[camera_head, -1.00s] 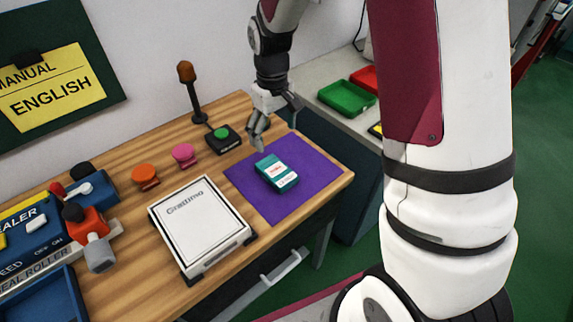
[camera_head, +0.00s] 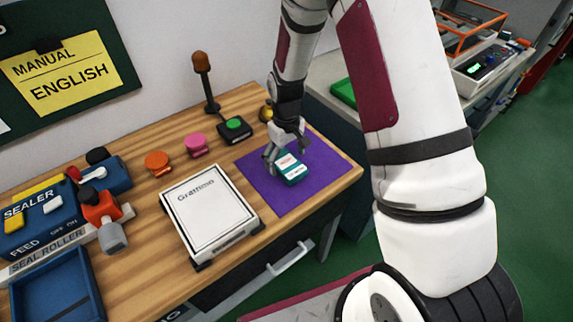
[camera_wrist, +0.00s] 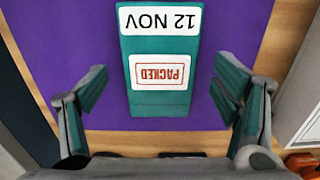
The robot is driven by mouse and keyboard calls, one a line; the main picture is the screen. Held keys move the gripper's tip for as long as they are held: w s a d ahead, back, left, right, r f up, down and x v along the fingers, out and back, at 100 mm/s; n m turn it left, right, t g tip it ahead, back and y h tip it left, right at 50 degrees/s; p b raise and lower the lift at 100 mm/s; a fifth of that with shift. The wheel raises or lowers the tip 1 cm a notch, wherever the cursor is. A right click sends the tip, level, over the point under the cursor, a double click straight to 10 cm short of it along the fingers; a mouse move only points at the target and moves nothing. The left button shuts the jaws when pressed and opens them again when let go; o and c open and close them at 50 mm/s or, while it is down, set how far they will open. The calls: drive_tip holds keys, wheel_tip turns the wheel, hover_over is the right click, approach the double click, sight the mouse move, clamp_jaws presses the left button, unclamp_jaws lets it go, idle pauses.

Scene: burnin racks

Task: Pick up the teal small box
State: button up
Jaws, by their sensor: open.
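The teal small box (camera_head: 290,169) lies on the purple mat (camera_head: 262,187) on the wooden table. It has white labels. In the wrist view the teal small box (camera_wrist: 160,106) shows labels reading "12 NOV" and "PACKED", upside down. My gripper (camera_head: 286,156) is just above the box, and its fingers hide part of the box in the head view. In the wrist view my gripper (camera_wrist: 164,98) is open, one finger on each side of the box's near end, with gaps between the fingers and the box.
A white box (camera_head: 209,213) labelled "Grattimo" stands left of the mat. Behind it are a pink button (camera_head: 196,144), an orange button (camera_head: 157,162), a black-based green button (camera_head: 235,127) and an orange-topped post (camera_head: 204,84). The blue sealer (camera_head: 38,222) is at the left.

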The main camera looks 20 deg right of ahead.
drive_tip(key=shift+f, duration=0.55)
drive_tip(key=c, duration=1.3)
drive_tip(key=shift+r, duration=0.15)
